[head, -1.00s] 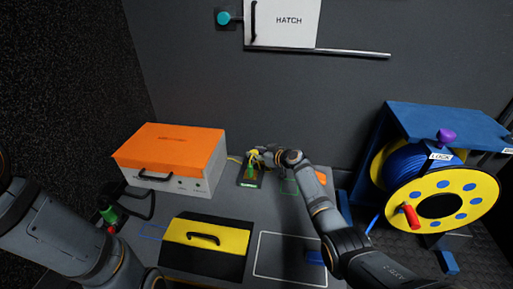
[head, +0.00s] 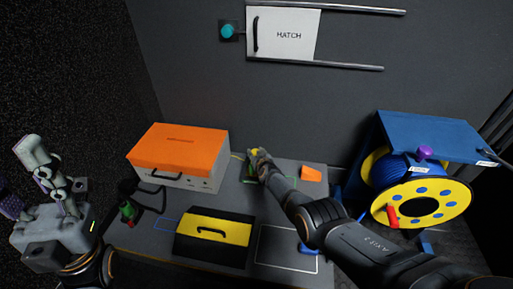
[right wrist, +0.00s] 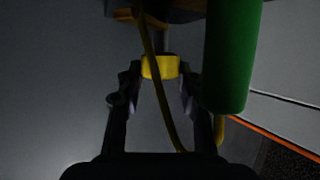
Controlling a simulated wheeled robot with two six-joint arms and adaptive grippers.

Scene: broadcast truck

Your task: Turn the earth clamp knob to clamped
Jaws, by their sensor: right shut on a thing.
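The yellow earth clamp knob (right wrist: 160,67) sits between the two fingertips of my right gripper (right wrist: 158,80) in the right wrist view. My right gripper is shut on it. In the head view, my right gripper (head: 258,160) is at the back of the bench, and only a bit of yellow (head: 254,152) shows at its tip. My arm hides most of the clamp and any label there. A green cylinder (right wrist: 230,55) and a thin yellow cable (right wrist: 165,110) stand close beside the fingers. My left arm is at the left edge; its fingers are unclear.
An orange-topped case (head: 178,145) stands left of the clamp. A black and yellow box (head: 213,238) is at the front. A blue cable reel (head: 420,190) with a yellow disc is at the right. An orange block (head: 311,174) lies right of my forearm.

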